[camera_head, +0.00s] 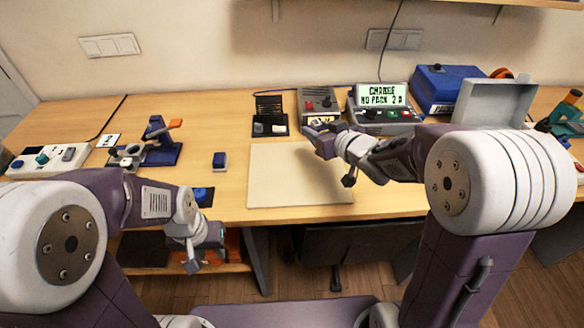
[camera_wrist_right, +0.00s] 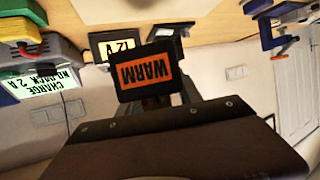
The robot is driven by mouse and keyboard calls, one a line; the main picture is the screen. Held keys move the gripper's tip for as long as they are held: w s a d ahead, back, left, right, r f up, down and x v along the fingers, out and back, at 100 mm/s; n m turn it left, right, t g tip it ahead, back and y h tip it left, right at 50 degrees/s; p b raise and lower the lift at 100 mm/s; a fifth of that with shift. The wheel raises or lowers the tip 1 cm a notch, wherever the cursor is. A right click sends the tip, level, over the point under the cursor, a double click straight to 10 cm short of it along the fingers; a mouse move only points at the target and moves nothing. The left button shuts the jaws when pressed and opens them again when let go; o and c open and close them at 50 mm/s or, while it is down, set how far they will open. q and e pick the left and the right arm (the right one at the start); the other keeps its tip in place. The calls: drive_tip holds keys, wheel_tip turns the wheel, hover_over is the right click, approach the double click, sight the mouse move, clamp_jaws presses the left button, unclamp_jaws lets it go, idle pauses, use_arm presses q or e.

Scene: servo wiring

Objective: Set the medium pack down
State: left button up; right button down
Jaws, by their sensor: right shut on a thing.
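My right gripper (camera_head: 318,143) is above the back part of the pale mat (camera_head: 285,185), in front of the charger. In the right wrist view, a dark block with an orange label reading "WARM" (camera_wrist_right: 150,73) is at the jaws; I take it to be the medium pack, and the gripper is shut on it. It hangs clear of the tabletop as far as I can see. In the head view the pack is small and hard to make out. My left gripper (camera_head: 195,258) hangs low in front of the table edge; its jaws are too small to read.
The charger (camera_head: 385,108) displays "NO PACK 2 A". A small blue block (camera_head: 219,161) lies left of the mat. The mat is mostly bare.

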drive_tip(key=shift+a+f, duration=0.15)
drive_tip(key=shift+a, duration=0.05)
drive_tip(key=w+a+f+b, duration=0.1)
drive_tip(key=a+f+b, duration=0.2)
drive_tip(key=a, duration=0.1)
hover_over(277, 160)
wheel_tip(277, 160, down, 4)
drive_tip(key=shift+r, duration=0.15)
drive_tip(key=shift+f+b, duration=0.45)
drive_tip(key=shift+f, duration=1.55)
drive_tip(key=shift+f+b, duration=0.2)
drive_tip(key=shift+b, duration=0.1)
drive_tip(key=c, duration=0.8)
unclamp_jaws()
